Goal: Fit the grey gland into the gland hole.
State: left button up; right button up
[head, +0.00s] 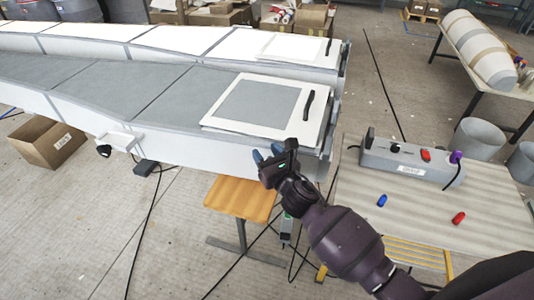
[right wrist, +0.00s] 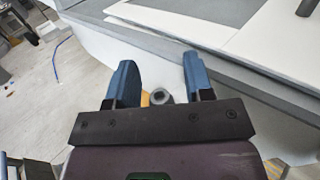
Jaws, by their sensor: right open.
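My right gripper (head: 267,154) is open, with its blue fingers close to the side wall of the near mould (head: 180,150). In the right wrist view its two fingers (right wrist: 157,82) stand apart. A small round grey piece with a dark centre (right wrist: 161,97), which looks like the grey gland, shows between and beyond them. I cannot tell whether it is touched, or whether it sits in a hole or lies free. I cannot make out the gland or the gland hole in the head view. My left gripper is not in view.
A wooden stool (head: 238,197) stands below the gripper. On the right, a table (head: 350,215) holds a grey socket box (head: 405,164), a loose blue piece (head: 382,200) and a red one (head: 458,218). A white framed panel (head: 222,113) lies on the mould. Cables cross the floor.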

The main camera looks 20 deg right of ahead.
jog(key=shift+r, duration=0.1)
jog(key=shift+r, duration=0.15)
jog(key=s+d, duration=0.2)
jog(key=s, duration=1)
jog(key=s+d+f+n+g+h, duration=0.1)
jog(key=s+f+n, duration=0.4)
jog(key=n, duration=0.6)
jog(key=s+d+f+n+g+h, duration=0.1)
jog(key=s+d+f+n+g, duration=0.2)
jog(key=n, duration=0.9)
jog(key=s+d+f+n+g+h, duration=0.1)
jog(key=s+d+f+n+g, duration=0.1)
jog(key=s+d+f+n, duration=0.4)
notch_tip(320, 180, down, 2)
jog(key=s+n, duration=0.1)
jog(key=n, duration=0.4)
jog(key=shift+n+h, duration=0.3)
jog(key=shift+n, duration=0.1)
jog(key=shift+s+a+f, duration=0.1)
jog(key=shift+c, duration=0.5)
jog(key=shift+s, duration=0.1)
